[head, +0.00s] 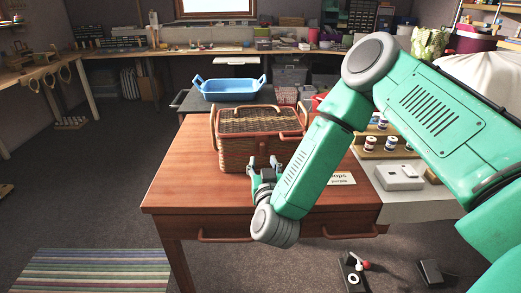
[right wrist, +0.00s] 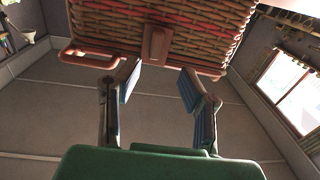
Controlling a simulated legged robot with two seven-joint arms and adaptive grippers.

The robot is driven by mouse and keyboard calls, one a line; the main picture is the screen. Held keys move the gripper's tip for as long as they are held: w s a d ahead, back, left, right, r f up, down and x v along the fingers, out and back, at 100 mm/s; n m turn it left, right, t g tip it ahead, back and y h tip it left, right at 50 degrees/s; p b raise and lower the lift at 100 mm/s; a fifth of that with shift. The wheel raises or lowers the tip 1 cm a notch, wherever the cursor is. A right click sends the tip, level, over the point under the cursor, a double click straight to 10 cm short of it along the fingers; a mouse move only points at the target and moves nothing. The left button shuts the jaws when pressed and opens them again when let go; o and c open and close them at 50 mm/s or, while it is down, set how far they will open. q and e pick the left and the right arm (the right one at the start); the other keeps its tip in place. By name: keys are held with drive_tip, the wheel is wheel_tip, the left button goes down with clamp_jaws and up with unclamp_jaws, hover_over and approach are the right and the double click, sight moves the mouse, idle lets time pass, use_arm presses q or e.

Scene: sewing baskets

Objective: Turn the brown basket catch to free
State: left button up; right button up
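The brown wicker basket (head: 235,152) stands closed on the wooden table, with its lid down. In the right wrist view the basket (right wrist: 205,38) fills the top of the picture. Its brown catch (right wrist: 156,44) is a tab at the middle of the basket's front edge. My right gripper (head: 264,161) is close in front of the basket. In the right wrist view my right gripper (right wrist: 159,75) is open and empty, its fingers spread on either side of the catch and apart from it. In the head view I cannot make out the catch. My left gripper is out of view.
The wooden table (head: 190,185) has bare top to the left of the basket. A blue tray (head: 230,90) stands behind it. A white box (head: 398,177) and thread spools (head: 370,143) are to the right, partly behind my right arm. A card (head: 342,179) lies nearby.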

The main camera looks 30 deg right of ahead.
sight(263, 150)
drive_tip(key=x, duration=0.4)
drive_tip(key=d+x, duration=0.1)
drive_tip(key=x, duration=0.1)
drive_tip(key=shift+s+f+b, duration=0.2)
drive_tip(key=shift+f+b, duration=0.05)
drive_tip(key=shift+b, duration=0.05)
drive_tip(key=shift+w, duration=0.2)
drive_tip(key=shift+w+a+r, duration=0.15)
drive_tip(key=shift+a+r, duration=0.05)
drive_tip(key=shift+a, duration=0.15)
clamp_jaws()
drive_tip(key=shift+d, duration=0.2)
